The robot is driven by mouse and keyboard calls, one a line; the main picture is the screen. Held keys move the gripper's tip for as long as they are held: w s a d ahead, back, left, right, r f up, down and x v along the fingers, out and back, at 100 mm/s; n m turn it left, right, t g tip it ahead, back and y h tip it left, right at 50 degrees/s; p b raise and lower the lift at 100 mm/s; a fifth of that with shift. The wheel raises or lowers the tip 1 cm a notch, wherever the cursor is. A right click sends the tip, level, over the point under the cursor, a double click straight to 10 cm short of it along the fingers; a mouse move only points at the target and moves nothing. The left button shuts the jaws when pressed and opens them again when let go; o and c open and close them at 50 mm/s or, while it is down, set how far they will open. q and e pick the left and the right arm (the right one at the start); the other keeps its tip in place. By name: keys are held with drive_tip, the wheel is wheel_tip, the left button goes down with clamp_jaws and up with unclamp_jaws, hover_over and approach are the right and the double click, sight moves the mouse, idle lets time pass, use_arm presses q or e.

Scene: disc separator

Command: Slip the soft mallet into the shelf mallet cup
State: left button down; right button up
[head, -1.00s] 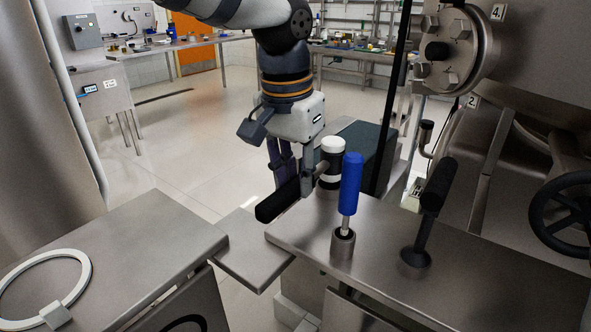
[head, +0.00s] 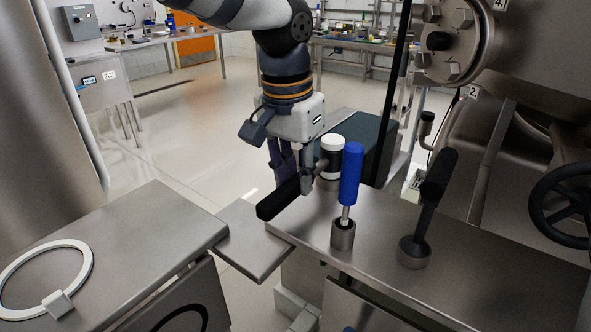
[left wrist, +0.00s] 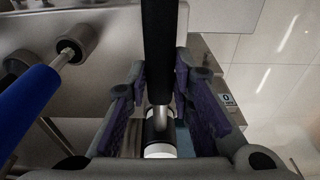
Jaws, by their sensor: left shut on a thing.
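The soft mallet has a black handle (head: 279,199) and a black-and-white head (head: 332,155). My left gripper (head: 296,183) is shut on it near the head, with the handle pointing toward the lower left. In the left wrist view, the handle (left wrist: 159,45) runs down between the fingers (left wrist: 160,95) to a metal shaft and the head (left wrist: 159,150). A metal cup (head: 343,236) on the steel bench holds a blue-handled tool (head: 350,175). A second cup (head: 414,254) holds a black-handled tool (head: 436,178). No empty cup shows clearly. My right gripper is out of view.
The steel bench (head: 480,283) has bare room to the right of the cups. A small lower plate (head: 250,247) lies beside another steel table (head: 150,225) with a white ring (head: 82,262). A dark post (head: 395,110) rises behind the bench, and a black handwheel (head: 562,205) stands at right.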

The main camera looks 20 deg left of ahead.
use_arm(q)
drive_tip(key=shift+f, duration=0.3)
drive_tip(key=shift+f, duration=0.5)
drive_tip(key=c, duration=1.3)
unclamp_jaws()
drive_tip(key=shift+f, duration=0.1)
drive_tip(key=s+a, duration=0.1)
drive_tip(key=s, duration=0.2)
drive_tip(key=s+a, duration=0.1)
drive_tip(key=s, duration=0.2)
drive_tip(key=s+a, duration=0.1)
drive_tip(key=s, duration=0.2)
drive_tip(key=shift+s+a, duration=0.2)
wheel_tip(320, 180, up, 4)
